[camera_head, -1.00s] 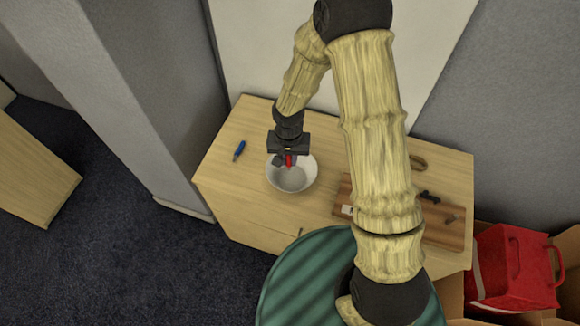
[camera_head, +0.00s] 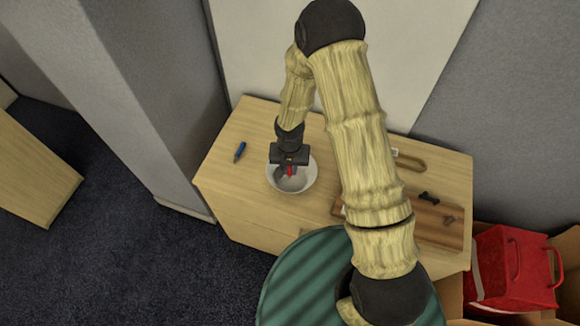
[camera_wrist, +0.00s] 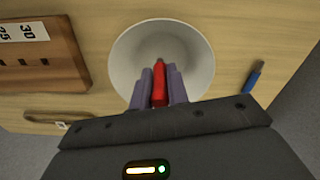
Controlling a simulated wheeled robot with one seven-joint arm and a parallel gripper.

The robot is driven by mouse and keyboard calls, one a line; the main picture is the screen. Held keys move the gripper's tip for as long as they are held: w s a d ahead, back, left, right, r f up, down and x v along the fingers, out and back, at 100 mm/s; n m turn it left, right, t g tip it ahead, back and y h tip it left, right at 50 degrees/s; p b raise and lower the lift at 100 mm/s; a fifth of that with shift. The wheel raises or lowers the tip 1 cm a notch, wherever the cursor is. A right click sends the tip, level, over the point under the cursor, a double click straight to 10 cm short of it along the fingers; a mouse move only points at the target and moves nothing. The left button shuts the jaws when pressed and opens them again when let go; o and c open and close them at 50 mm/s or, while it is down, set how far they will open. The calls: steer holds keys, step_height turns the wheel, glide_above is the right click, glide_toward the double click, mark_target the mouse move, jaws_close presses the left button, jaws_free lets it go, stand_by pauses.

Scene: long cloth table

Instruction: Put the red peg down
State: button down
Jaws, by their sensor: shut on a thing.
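The red peg (camera_wrist: 159,82) is between the two fingers of my gripper (camera_wrist: 159,86), which is shut on it. In the head view the peg (camera_head: 290,171) points down from my gripper (camera_head: 289,168) over the white bowl (camera_head: 307,183). In the wrist view the peg's far end lies within the outline of the bowl (camera_wrist: 195,50). I cannot tell whether the peg touches the bowl. The peg's held end is partly hidden by the fingers.
A blue-handled tool (camera_head: 240,151) lies left of the bowl on the wooden table (camera_head: 225,190). A brown board (camera_head: 435,228) with dark pieces is at the right, partly hidden by my arm. A tan loop-shaped thing (camera_head: 410,162) lies behind it. The table left of the bowl is mostly clear.

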steer(key=shift+f+b, duration=0.35)
steer(key=shift+f, duration=0.3)
steer(key=c, duration=1.4)
jaws_free()
steer(key=shift+o, duration=0.2)
steer(key=shift+r, duration=0.15)
steer(key=shift+r+p, duration=0.45)
steer(key=shift+r, duration=0.15)
step_height(320, 180, up, 12)
steer(key=shift+f+b, duration=0.1)
steer(key=shift+b, duration=0.5)
